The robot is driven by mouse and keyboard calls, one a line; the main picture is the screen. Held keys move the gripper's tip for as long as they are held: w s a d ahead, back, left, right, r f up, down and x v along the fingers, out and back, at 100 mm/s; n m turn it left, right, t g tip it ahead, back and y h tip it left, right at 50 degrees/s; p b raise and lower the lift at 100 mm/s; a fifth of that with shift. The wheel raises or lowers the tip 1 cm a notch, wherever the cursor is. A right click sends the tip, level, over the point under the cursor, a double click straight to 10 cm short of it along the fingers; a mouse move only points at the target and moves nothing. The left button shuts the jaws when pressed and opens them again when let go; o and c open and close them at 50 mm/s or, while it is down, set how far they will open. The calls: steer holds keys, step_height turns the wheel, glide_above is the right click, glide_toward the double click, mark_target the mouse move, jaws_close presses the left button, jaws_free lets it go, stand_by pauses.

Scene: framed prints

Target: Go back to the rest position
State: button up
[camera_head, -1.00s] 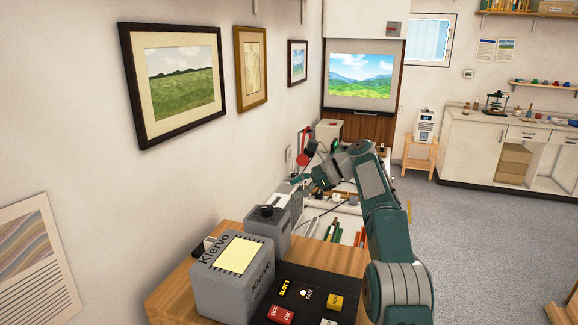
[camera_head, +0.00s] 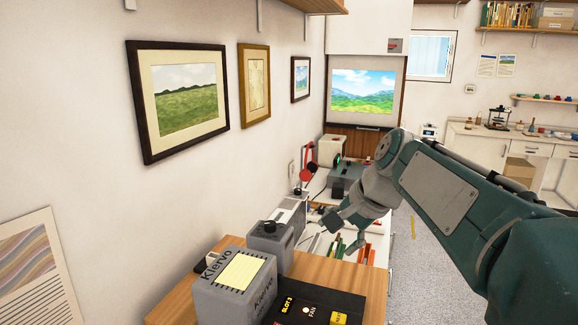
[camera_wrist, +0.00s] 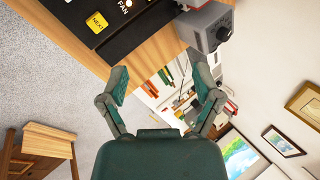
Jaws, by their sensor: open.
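My gripper (camera_head: 345,236) is in the middle of the head view, at the end of my green and grey arm, which comes in from the right. Its fingers point down and to the left, over the pen area of the white worktop behind the wooden table. In the wrist view my gripper (camera_wrist: 158,72) shows two green fingers spread wide with nothing between them. The wooden table edge and several coloured sticks lie beyond the fingers. The gripper holds nothing.
A grey Klervo box (camera_head: 236,285) and a black panel (camera_head: 312,308) with coloured buttons stand on the wooden table (camera_head: 342,271). Framed prints, such as the large one (camera_head: 178,98), hang on the left wall. The grey floor (camera_head: 420,262) is open beyond the arm.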

steer(key=s+d+f+n+h, duration=0.1)
steer(key=s+d+f+n, duration=0.1)
steer(key=s+f, duration=0.2)
steer(key=s+d+f+n+t+h, duration=0.1)
steer(key=s+d+f+n+h, duration=0.1)
steer(key=s, duration=0.8)
steer(key=s+d+f+n+h, duration=0.1)
steer(key=s+d+f+n, duration=0.1)
steer(key=s+f+n, duration=0.2)
steer(key=s+f, duration=0.2)
steer(key=s, duration=0.1)
steer(key=shift+s+d+f+t+h, duration=0.25)
steer(key=shift+s+f+t+h, duration=0.05)
steer(key=shift+s+t, duration=0.1)
